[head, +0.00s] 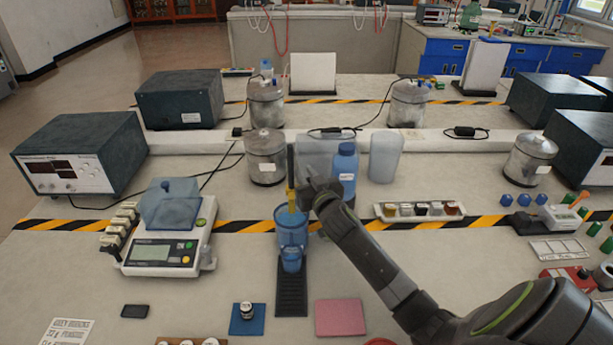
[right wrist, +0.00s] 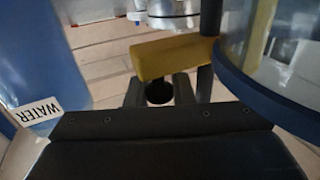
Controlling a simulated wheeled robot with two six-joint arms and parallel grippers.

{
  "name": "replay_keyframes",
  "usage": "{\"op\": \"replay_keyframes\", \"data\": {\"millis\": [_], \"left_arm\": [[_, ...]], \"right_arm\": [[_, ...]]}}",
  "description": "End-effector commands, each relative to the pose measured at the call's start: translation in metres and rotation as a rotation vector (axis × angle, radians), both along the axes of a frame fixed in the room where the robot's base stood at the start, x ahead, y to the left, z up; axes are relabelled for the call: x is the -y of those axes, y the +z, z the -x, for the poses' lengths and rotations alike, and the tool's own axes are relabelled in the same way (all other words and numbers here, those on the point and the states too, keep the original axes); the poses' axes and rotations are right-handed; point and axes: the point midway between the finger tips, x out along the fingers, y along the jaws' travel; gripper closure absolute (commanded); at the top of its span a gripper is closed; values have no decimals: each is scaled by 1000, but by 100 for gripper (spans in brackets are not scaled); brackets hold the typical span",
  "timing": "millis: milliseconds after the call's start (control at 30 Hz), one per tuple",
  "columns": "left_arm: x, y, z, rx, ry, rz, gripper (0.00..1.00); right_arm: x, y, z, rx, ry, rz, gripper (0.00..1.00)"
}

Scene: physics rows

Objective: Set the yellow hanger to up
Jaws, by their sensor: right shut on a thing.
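The yellow hanger (head: 291,168) stands upright as a narrow yellow piece beside a dark post, over a blue-tinted beaker (head: 291,232) in the head view. In the right wrist view the hanger (right wrist: 172,57) is a yellow arm crossing just ahead of my fingers. My right gripper (head: 302,194) reaches in from the right at the hanger's lower end. In the right wrist view my right gripper (right wrist: 160,90) is shut on a dark round knob at the hanger; how the knob joins it is partly hidden. My left gripper is not in view.
A blue bottle (head: 345,172) stands close beside my right gripper; its WATER label (right wrist: 37,112) shows in the right wrist view. A clear container (head: 385,158) stands behind right. A balance (head: 165,248) is at left, a small tray of samples (head: 419,211) at right.

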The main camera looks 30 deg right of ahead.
Motion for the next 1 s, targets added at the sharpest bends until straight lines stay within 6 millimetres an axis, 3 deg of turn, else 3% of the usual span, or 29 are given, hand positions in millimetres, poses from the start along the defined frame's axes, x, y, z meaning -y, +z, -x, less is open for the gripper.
{"op": "replay_keyframes", "data": {"millis": [267, 733, 1000], "left_arm": [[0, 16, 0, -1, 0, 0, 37], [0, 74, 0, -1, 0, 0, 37], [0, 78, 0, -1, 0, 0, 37]], "right_arm": [[0, 20, 0, 1, -1, 1, 100], [0, 96, 0, 4, 1, 4, 100], [0, 103, -1, 7, 2, 4, 100]]}}
